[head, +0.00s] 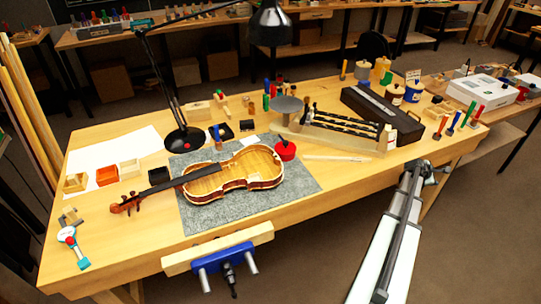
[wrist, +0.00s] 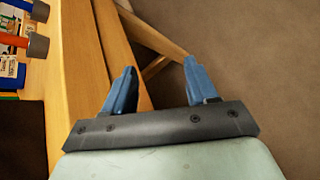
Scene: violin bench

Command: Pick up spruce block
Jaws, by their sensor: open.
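Several pale wooden pieces lie on the bench, and I cannot tell for sure which is the spruce block. One pale block (head: 197,110) lies at the back, left of the lamp's upright tools. My gripper (head: 436,170) is beyond the bench's right front edge, far from these pieces. In the wrist view my gripper (wrist: 160,68) has its two blue fingers apart with nothing between them. No pale block shows in the wrist view.
A violin (head: 235,175) lies on a grey mat (head: 205,222) in the middle. A black desk lamp (head: 185,139) stands behind it. A long dark case (head: 375,112) and upright handled tools (head: 470,116) occupy the right. A blue vise (head: 222,258) juts from the front.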

